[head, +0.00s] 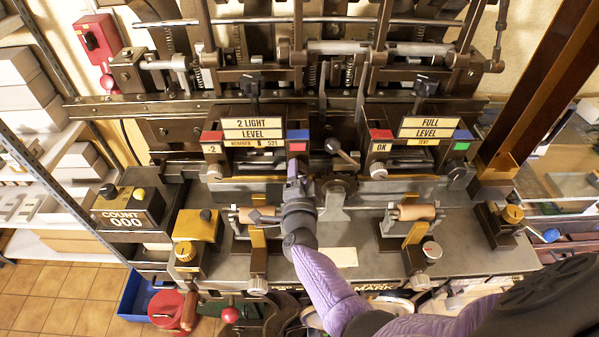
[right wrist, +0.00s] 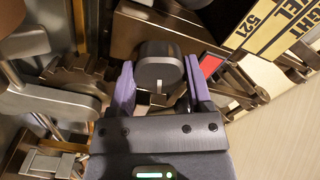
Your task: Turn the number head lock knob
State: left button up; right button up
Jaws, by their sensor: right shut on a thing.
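The number head (head: 252,130) carries the yellow plates "2 LIGHT" and "LEVEL", with red and blue tabs at its ends. My right gripper (head: 297,172) is at its right end, just below the blue tab, and hides the knob there in the head view. In the right wrist view, a dark grey round knob (right wrist: 158,66) with a short white mark pointing down the picture sits between the purple fingers of my right gripper (right wrist: 160,84). The fingers are shut on its two sides. My left gripper is not in view.
A black-balled lever (head: 333,146) stands close to the right of my gripper. The "FULL LEVEL" head (head: 430,130) is farther right. Two rollers (head: 258,214) (head: 413,212) and a yellow block (head: 197,225) stand on the press bed. A count box (head: 127,208) is at left.

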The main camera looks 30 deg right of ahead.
jog(key=shift+f+n, duration=0.1)
jog(key=shift+n, duration=0.4)
jog(key=o, duration=1.3)
jog(key=shift+a, duration=0.1)
